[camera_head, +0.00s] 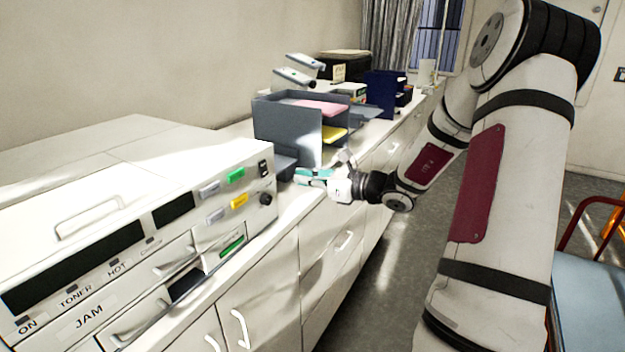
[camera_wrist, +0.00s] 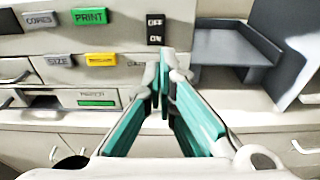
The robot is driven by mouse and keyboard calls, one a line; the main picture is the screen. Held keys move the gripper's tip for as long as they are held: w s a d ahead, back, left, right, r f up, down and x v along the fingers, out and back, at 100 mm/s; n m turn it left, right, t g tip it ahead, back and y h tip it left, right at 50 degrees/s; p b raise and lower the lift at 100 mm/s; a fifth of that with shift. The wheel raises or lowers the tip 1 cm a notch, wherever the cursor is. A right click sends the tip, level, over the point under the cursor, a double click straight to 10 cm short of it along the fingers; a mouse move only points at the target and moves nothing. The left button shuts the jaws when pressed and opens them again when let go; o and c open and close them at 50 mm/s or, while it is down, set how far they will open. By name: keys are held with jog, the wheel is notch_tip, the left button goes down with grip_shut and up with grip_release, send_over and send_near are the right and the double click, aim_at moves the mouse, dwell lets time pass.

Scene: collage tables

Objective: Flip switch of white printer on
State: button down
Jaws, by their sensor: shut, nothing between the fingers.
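The white printer (camera_head: 130,215) stands on the counter at the left in the head view. Its front panel (camera_wrist: 60,50) fills the upper left of the wrist view. The black switch (camera_head: 263,169) is at the panel's upper right corner, and in the wrist view the switch (camera_wrist: 155,29) reads OFF above ON. My gripper (camera_head: 303,176) is shut and empty, to the right of the printer. In the wrist view the teal fingertips (camera_wrist: 164,62) meet just below and right of the switch. They partly hide the panel under it. I cannot tell whether they touch it.
A grey paper tray stack (camera_head: 287,122) stands on the counter just beyond my gripper, and its lower shelf (camera_wrist: 232,46) is right of the fingers. A black knob (camera_head: 265,198) sits below the switch. Cabinets run under the counter. A blue seat (camera_head: 592,290) is at the right.

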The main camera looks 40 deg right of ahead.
aim_at(267, 173)
jog(key=x, duration=0.9)
